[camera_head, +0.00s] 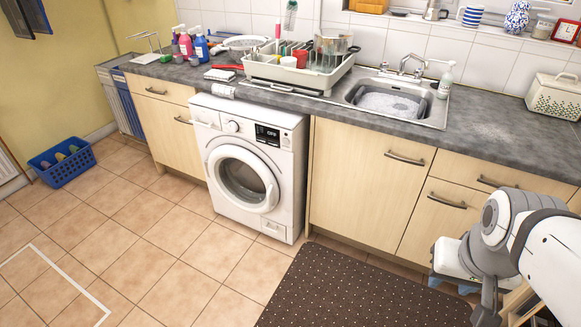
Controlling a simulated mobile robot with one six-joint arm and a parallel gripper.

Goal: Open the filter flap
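The white washing machine (247,150) stands under the counter between wooden cabinets. Its round door (241,179) looks shut, and its display (267,134) is lit. The filter flap (272,229) is a small panel low on the right of the machine's front. It looks closed and flush, but it is small in the view. My arm comes in at the lower right, well to the right of the machine. A dark grey part at its lower end may be my gripper (487,306). It is partly cut off by the bottom edge, and its fingers cannot be made out.
A dark dotted mat (350,292) lies in front of the cabinets, right of the machine. The tiled floor before the machine is clear. A blue basket (62,164) stands far left. The counter above holds a dish rack (295,72), bottles and a sink (395,100).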

